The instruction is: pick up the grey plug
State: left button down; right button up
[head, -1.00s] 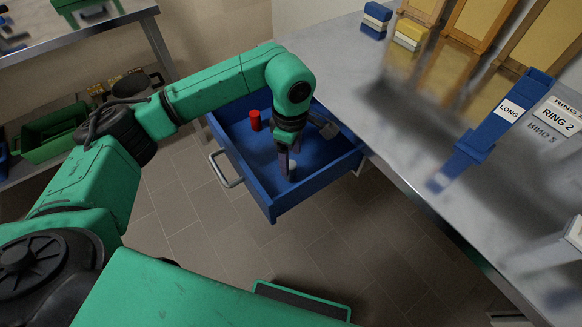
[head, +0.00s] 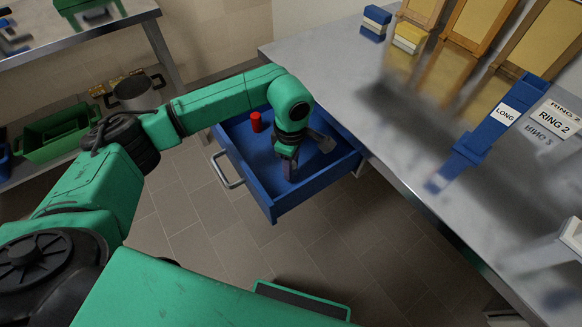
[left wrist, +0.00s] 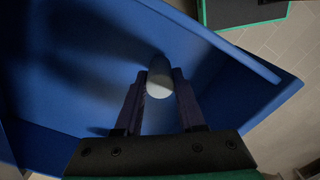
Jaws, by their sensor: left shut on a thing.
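The grey plug (left wrist: 159,80) shows in the left wrist view as a pale, rounded piece between the two fingers of my left gripper. My left gripper (head: 289,172) reaches down into the open blue drawer (head: 316,192) and is shut on the plug near the drawer's front corner. In the head view the fingers hide the plug. I cannot tell whether the plug still touches the drawer floor. My right gripper is in neither view.
A red cylinder (head: 256,121) stands in the drawer, behind and left of my gripper. The metal table (head: 400,135) is to the right, with a blue holder labelled LONG (head: 490,122) on it. A green bin (head: 57,133) sits on a shelf at left.

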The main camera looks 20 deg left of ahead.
pick_arm(q)
notch_tip(320, 180, up, 20)
jog(key=b, duration=0.1)
jog(key=shift+f, duration=0.15)
